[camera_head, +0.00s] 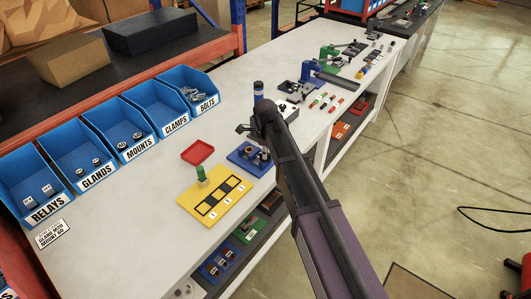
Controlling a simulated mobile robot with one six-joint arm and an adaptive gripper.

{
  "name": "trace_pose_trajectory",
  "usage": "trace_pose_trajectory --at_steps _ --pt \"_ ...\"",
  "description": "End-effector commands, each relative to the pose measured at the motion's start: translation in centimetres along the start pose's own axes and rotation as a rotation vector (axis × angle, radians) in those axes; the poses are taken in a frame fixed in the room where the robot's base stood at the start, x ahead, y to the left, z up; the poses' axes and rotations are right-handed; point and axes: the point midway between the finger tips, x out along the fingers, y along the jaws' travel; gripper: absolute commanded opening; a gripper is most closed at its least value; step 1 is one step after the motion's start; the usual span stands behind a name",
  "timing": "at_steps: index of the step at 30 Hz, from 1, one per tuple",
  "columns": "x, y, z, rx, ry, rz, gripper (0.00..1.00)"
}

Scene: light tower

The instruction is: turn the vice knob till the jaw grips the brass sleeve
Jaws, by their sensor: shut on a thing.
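A small blue vice (238,161) stands on the bench just behind the yellow board. My gripper (265,149) points down at the right part of this vice and is shut on its knob, which is mostly hidden by the fingers and my arm. A small upright piece, perhaps the brass sleeve, shows dimly in the vice beside my gripper. I cannot tell whether the jaw touches it.
Labelled blue bins (127,127) line the left. Green and blue fixtures (311,77) stand farther along the bench.

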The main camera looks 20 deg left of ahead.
Motion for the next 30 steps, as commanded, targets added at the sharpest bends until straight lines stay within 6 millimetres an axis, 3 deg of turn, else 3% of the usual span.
trace_pose_trajectory --at_steps 1,2,4,5,30 --pt "0.04 0.18 -0.06 0.0 0.0 0.004 0.0" --pt "0.04 0.18 -0.06 0.0 0.0 0.004 0.29" --pt "0.04 0.17 -0.05 -0.001 0.001 0.003 0.49" --pt "0.04 0.15 -0.05 -0.001 0.0 0.003 0.54" --pt "0.0 0.02 -0.01 -0.063 0.0 0.0 0.54"
